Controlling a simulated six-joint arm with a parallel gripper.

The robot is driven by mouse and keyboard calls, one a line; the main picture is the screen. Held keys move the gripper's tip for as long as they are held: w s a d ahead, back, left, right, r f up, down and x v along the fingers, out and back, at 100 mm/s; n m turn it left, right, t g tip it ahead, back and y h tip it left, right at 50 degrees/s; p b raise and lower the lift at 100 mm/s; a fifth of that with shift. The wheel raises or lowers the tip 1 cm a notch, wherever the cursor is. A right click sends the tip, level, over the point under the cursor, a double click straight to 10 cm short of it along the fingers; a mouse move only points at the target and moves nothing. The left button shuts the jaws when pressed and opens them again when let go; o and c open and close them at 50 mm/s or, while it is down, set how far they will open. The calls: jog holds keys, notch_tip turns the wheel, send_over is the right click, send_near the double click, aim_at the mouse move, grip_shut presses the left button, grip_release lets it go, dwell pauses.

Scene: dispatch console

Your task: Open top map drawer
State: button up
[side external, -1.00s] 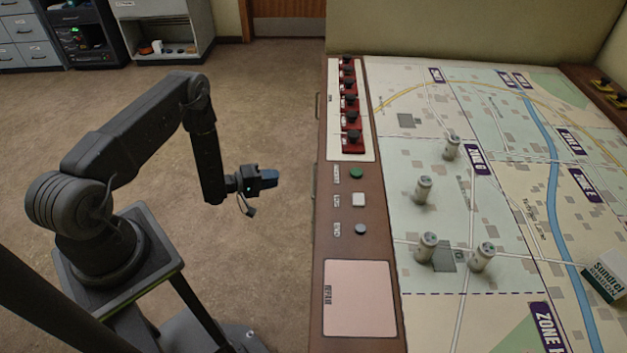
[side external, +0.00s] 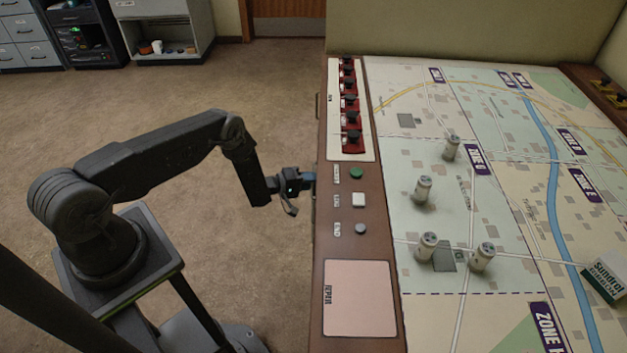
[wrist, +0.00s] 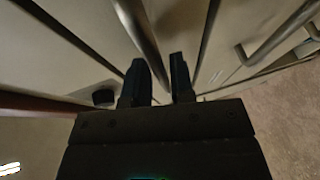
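The console (side external: 345,200) has drawers on its left face, mostly hidden in the side view. In the wrist view a drawer front (wrist: 85,25) fills the upper part, with long bar handles across it. One bar handle (wrist: 140,30) runs down toward the space between my fingers. My gripper (side external: 308,180) is at the console's left edge, just below the tabletop level. In the wrist view my gripper (wrist: 162,80) has its two fingers apart, with a gap between them. I cannot tell whether the fingers touch the handle. No drawer appears pulled out.
A second bar handle (wrist: 275,38) lies to the right in the wrist view. The tabletop carries a map (side external: 430,270), several small pale cylinders, red switches (side external: 351,140) and buttons. Open floor (side external: 270,100) lies left of the console.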

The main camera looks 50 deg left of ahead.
jog(key=shift+w+d+f, duration=0.1)
jog(key=shift+w+d, duration=0.15)
jog(key=shift+w, duration=0.35)
jog(key=shift+c, duration=0.3)
grip_shut()
